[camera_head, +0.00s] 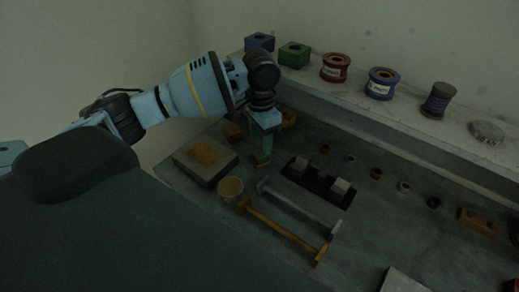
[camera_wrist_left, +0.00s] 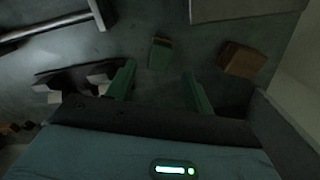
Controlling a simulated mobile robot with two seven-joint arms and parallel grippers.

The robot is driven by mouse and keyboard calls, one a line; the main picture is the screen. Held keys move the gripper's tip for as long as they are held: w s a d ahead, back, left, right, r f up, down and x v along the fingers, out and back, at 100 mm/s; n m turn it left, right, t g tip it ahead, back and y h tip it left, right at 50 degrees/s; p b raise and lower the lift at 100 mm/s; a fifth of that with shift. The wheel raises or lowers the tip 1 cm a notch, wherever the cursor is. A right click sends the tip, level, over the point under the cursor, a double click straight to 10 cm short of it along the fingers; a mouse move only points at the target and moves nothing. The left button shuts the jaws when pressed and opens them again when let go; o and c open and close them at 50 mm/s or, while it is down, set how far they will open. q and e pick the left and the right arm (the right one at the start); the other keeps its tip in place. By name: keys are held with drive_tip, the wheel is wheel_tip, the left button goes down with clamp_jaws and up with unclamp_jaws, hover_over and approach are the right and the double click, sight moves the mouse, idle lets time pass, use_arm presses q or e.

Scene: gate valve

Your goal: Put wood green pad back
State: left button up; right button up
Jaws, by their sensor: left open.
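The green pad (camera_wrist_left: 160,52), a small block with a wood-coloured edge, lies on the bench in the left wrist view. It is ahead of and between the two green fingers of my left gripper (camera_wrist_left: 160,85), apart from them. The left gripper is open and empty, pointing down. In the head view, the left gripper (camera_head: 261,157) hangs low over the bench, and its green fingers blend with the pad there, so I cannot separate them clearly. My right gripper is out of view.
A brown block (camera_wrist_left: 242,60) lies beside the pad. Spools and blocks, including a green one (camera_head: 294,54), line the raised shelf.

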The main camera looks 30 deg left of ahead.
sight(260, 153)
use_arm(q)
drive_tip(key=shift+r, duration=2.8)
